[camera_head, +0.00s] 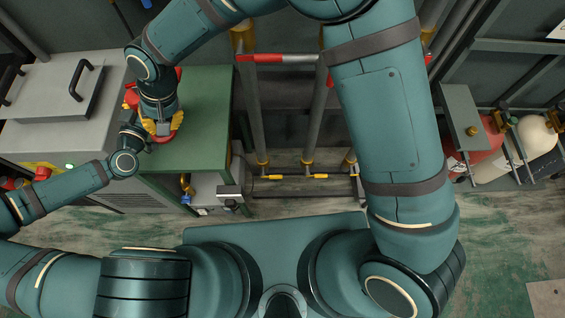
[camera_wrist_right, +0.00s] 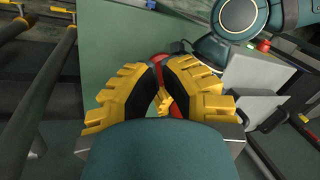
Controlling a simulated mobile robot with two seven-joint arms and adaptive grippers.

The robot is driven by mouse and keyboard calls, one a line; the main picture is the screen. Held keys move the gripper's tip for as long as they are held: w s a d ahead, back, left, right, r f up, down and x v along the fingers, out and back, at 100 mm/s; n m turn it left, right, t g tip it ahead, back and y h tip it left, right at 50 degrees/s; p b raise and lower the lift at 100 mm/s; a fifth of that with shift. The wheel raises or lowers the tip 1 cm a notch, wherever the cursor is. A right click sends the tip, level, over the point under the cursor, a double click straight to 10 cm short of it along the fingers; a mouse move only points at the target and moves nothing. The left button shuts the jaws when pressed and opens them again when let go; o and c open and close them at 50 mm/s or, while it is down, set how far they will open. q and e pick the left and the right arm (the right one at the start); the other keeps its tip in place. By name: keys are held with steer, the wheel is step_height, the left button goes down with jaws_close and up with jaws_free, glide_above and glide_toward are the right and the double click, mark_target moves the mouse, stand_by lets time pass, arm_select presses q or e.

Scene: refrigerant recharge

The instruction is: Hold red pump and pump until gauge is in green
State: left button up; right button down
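The red pump (camera_head: 174,127) sits on the green cabinet top in the head view, mostly hidden beneath my right wrist. My right gripper (camera_head: 160,127) reaches down over it. In the right wrist view, its yellow fingers with black pads (camera_wrist_right: 162,70) nearly meet, with a red part of the pump (camera_wrist_right: 158,59) between and behind the tips; the grip appears closed on it. My left arm comes in from the left and ends beside the pump. Its gripper is mostly hidden behind the wrists, so its fingers cannot be made out clearly. The gauge cannot be made out.
The green cabinet top (camera_head: 208,110) has bare room right of the pump. A grey machine (camera_head: 50,135) with a red button (camera_head: 42,174) stands at left. Pipes with yellow valves (camera_head: 318,176) stand behind. Red and white tanks (camera_head: 536,136) are at right.

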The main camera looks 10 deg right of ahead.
steer(key=s+d+f+m, duration=0.2)
steer(key=d+f, duration=0.3)
steer(key=d, duration=0.4)
steer(key=s+d+f+m, duration=0.2)
steer(key=d+f, duration=0.4)
steer(key=d, duration=0.3)
steer(key=s+d+f+m, duration=0.2)
steer(key=d+f, duration=0.3)
steer(key=d, duration=0.5)
steer(key=shift+f+y, duration=0.25)
steer(key=shift+y, duration=0.05)
steer(key=shift+a, duration=0.1)
stand_by(0.6)
